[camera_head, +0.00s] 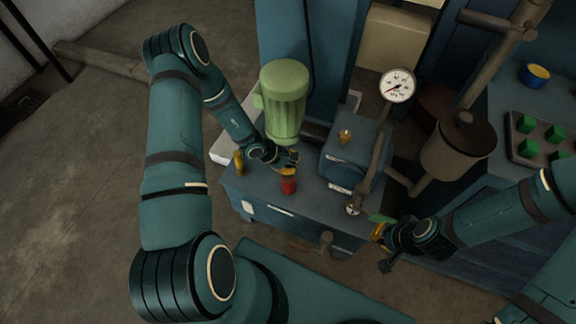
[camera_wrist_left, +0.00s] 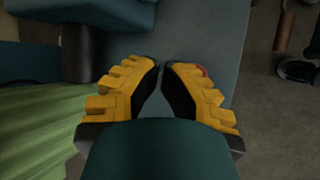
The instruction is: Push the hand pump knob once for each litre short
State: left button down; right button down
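A red knob (camera_head: 288,186) stands upright on the blue-grey machine base (camera_head: 257,190); I take it for the hand pump knob. My left gripper (camera_head: 287,170) is right above and behind it, its yellow fingers overlapping the knob's top in the head view. In the left wrist view the fingers (camera_wrist_left: 162,66) meet almost tip to tip with nothing between them, and a sliver of red (camera_wrist_left: 204,71) shows behind the right finger. Whether they touch the knob is unclear. My right gripper (camera_head: 380,235) is beside a green lever (camera_head: 380,218); its grip is unclear.
A green ribbed motor (camera_head: 284,105) stands behind my left gripper. A brown canister (camera_head: 458,148) and a tray (camera_head: 515,150) of green blocks are at right. Open floor lies left.

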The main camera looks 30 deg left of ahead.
pick_arm(q)
jog(key=shift+f, duration=0.7)
dwell(0.6)
jog(key=shift+r, duration=0.15)
jog(key=shift+r+p, duration=1.5)
jog(key=shift+r, duration=1.15)
jog(key=shift+r, duration=0.1)
notch_tip(320, 180, up, 5)
jog(key=shift+f+p, duration=0.1)
jog(key=shift+p, duration=1.1)
